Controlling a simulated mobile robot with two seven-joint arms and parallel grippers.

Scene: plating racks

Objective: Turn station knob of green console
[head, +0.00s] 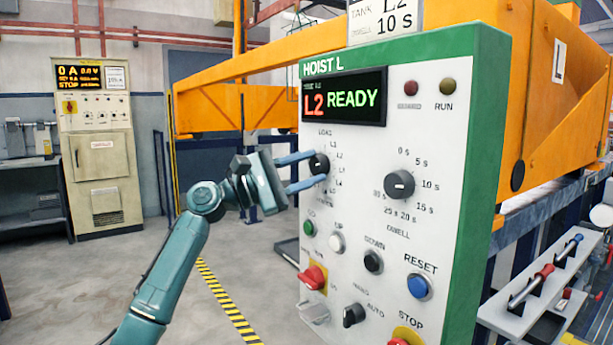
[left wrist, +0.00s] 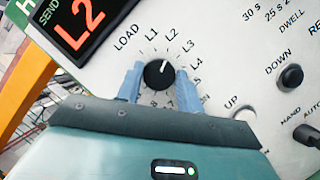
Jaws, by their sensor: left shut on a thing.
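The green console (head: 480,150) has a white face and is headed HOIST L. Its display (head: 343,97) reads L2 READY. The station knob (head: 319,164) is a black round knob on the upper left of the face, ringed by marks LOAD, L1, L2, L3, L4 and more. My left gripper (head: 308,171) is shut on it, one blue finger on each side. In the left wrist view the station knob (left wrist: 159,74) sits between the fingers, and its white line points up near L2. The lower marks are partly hidden by the gripper. My right gripper is not in view.
The dwell knob (head: 399,184) is right of the station knob. Below are the green, white and black buttons, a red switch (head: 313,277) and the blue reset button (head: 419,286). A beige cabinet (head: 97,150) stands far left.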

